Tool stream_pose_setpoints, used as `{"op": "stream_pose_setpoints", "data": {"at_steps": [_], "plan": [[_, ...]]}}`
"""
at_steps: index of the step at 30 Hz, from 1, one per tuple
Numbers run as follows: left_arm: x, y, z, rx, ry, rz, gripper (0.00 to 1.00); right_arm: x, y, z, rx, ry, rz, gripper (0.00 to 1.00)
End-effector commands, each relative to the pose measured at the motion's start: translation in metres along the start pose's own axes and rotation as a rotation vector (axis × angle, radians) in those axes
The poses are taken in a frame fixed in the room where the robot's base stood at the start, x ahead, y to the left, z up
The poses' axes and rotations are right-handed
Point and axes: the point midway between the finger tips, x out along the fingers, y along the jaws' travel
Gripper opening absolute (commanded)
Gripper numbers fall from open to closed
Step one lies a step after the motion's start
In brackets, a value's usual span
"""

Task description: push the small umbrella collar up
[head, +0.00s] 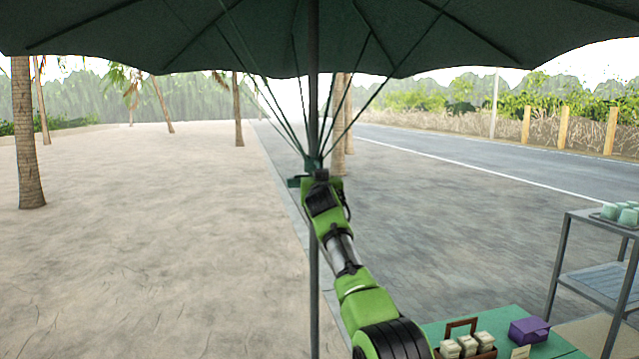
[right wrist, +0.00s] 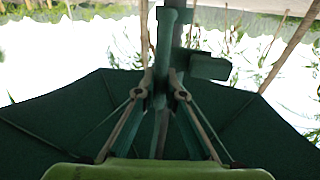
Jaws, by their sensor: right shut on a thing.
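The small umbrella collar (head: 312,162) is dark green and sits around the pole (head: 314,270), below the canopy (head: 300,40). Thin struts fan up from it to the spread canopy. A flat green block (head: 295,182) juts out to its left; the block also shows in the right wrist view (right wrist: 210,67). My right arm reaches up from the lower right. My right gripper (head: 320,175) is at the collar and shut on it, its fingers mostly hidden behind my wrist. In the right wrist view the collar (right wrist: 160,85) is near the middle. My left gripper is out of view.
A green table (head: 500,325) at the lower right holds a wooden carrier (head: 467,350) with pale items and a purple box (head: 529,329). A metal shelf (head: 590,280) with pale green cups (head: 620,212) stands at the right edge. Sand on the left is open.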

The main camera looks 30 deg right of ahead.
Motion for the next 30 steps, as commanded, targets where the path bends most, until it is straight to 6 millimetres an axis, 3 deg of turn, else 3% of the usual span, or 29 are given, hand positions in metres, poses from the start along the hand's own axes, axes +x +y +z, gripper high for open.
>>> {"op": "stream_pose_setpoints", "data": {"at_steps": [6, 7, 8, 9, 22, 30], "plan": [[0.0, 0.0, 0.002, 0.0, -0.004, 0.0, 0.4, 0.0, 0.0, 0.004, 0.001, -0.009, 0.002, 0.0], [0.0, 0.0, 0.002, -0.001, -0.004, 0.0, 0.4, 0.0, 0.0, 0.005, 0.001, -0.01, 0.002, 0.17], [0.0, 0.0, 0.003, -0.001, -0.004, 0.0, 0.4, 0.0, 0.0, 0.005, 0.001, -0.01, 0.002, 0.25], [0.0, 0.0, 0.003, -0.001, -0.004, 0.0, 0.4, 0.0, 0.0, 0.005, 0.0, -0.01, 0.002, 0.27], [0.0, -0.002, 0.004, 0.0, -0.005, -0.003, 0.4, -0.003, 0.0, 0.004, 0.0, -0.008, 0.002, 0.27], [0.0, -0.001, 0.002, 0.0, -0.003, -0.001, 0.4, -0.025, -0.001, 0.005, 0.0, -0.007, 0.002, 0.27]]}}
